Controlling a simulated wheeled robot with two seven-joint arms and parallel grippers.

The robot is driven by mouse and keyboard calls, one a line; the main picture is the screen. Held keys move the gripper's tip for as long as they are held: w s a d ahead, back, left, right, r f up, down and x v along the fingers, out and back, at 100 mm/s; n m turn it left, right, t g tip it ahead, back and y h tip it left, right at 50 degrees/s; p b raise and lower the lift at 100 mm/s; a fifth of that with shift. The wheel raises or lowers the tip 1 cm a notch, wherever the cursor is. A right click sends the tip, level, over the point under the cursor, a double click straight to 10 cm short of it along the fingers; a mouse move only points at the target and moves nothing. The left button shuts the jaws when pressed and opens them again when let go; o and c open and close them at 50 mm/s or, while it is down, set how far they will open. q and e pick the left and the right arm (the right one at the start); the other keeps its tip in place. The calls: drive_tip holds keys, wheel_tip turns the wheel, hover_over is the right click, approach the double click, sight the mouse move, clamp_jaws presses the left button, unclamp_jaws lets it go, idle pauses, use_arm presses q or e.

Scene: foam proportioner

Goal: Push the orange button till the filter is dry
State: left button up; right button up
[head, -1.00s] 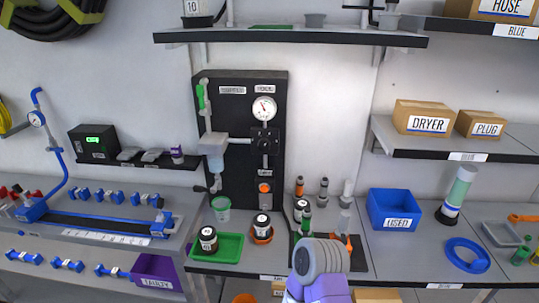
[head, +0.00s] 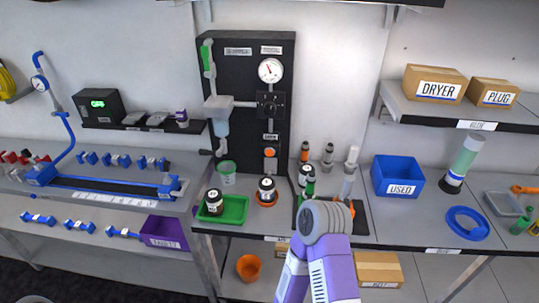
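The orange button (head: 269,152) sits low on the black wall panel (head: 284,60), under a small label. A round gauge (head: 271,70) is at the panel's upper right. A grey and clear filter housing (head: 219,115) is mounted on the panel's left side; whether it is wet inside is too small to tell. One purple and grey arm of mine comes up from the bottom centre, in front of the bench and well below the button. Its gripper is hidden behind the arm's round joint. My other arm is out of view.
The bench holds a green tray (head: 236,208) with a dark jar (head: 214,202), another jar (head: 267,188), several small bottles, a blue USED bin (head: 397,172) and a blue ring (head: 467,223). A shelf with boxes (head: 433,84) is at right.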

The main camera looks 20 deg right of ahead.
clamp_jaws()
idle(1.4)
